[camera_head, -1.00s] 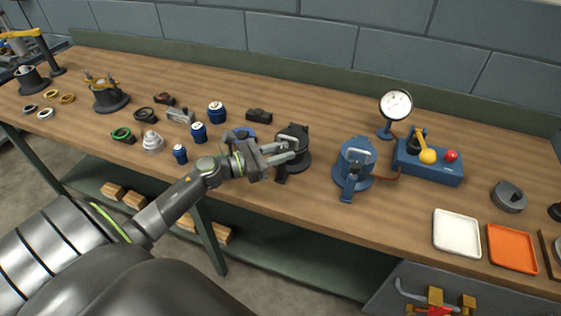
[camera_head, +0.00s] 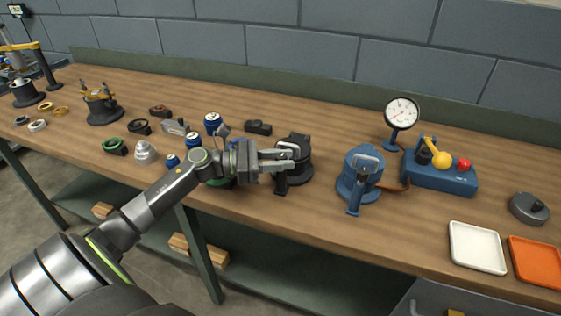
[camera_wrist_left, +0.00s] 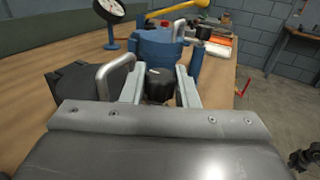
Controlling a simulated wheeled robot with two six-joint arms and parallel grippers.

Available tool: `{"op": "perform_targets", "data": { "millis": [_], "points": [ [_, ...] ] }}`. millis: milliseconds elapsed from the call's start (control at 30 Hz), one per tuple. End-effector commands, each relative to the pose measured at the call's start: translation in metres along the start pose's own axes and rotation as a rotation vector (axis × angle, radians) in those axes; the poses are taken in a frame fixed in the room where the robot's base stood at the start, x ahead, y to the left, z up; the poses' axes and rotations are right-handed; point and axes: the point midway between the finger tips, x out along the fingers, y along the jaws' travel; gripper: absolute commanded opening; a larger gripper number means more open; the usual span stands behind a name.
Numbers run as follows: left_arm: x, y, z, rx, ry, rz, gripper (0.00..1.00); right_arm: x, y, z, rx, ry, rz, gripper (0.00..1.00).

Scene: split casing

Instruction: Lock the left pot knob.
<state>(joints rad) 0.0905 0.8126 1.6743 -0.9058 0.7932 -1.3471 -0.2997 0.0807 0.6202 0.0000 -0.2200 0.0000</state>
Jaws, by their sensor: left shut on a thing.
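The black left pot (camera_head: 299,172) stands on the bench, with a metal loop handle (camera_wrist_left: 115,70) on it. My left gripper (camera_head: 289,159) reaches it from the left at about the height of its top. In the left wrist view the two fingers (camera_wrist_left: 158,88) are on either side of a black knob (camera_wrist_left: 158,76) with a pale mark on top, and they are shut on it. In the head view the fingers hide the knob. A blue pot (camera_head: 352,187) with its own handle stands to the right.
A dial gauge (camera_head: 401,113) and a blue box (camera_head: 440,180) with a yellow-ended lever and a red ball stand beyond the blue pot. Blue cans and small parts lie left of the black pot. A white tray (camera_head: 477,248) sits at front right.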

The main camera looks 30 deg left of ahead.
Motion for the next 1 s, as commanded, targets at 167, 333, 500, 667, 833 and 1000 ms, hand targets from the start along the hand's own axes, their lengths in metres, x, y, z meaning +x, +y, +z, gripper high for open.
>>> {"op": "perform_targets", "data": {
  "millis": [167,333,500,667,833,1000],
  "points": [
    [0.001,0.000,0.001,0.001,-0.002,0.000,0.04,0.000,0.000,0.000,0.000,0.000,0.000,0.00],
    [0.001,0.000,0.001,0.001,-0.002,0.000,0.35,0.000,0.000,0.000,0.000,0.000,0.000,0.00],
    [0.000,0.000,0.001,0.001,-0.001,0.000,0.35,0.000,0.000,0.000,0.000,0.000,0.000,0.00],
    [-0.003,0.000,-0.001,0.001,0.001,0.001,0.35,0.001,0.000,0.000,0.000,-0.001,0.000,0.00],
    [-0.021,0.000,-0.003,0.001,0.005,0.001,0.35,0.008,-0.001,0.001,0.000,-0.001,0.000,0.00],
    [-0.047,0.000,-0.003,0.000,0.007,0.000,0.35,0.014,-0.001,0.002,0.000,-0.001,0.000,0.00]
  ]
}}
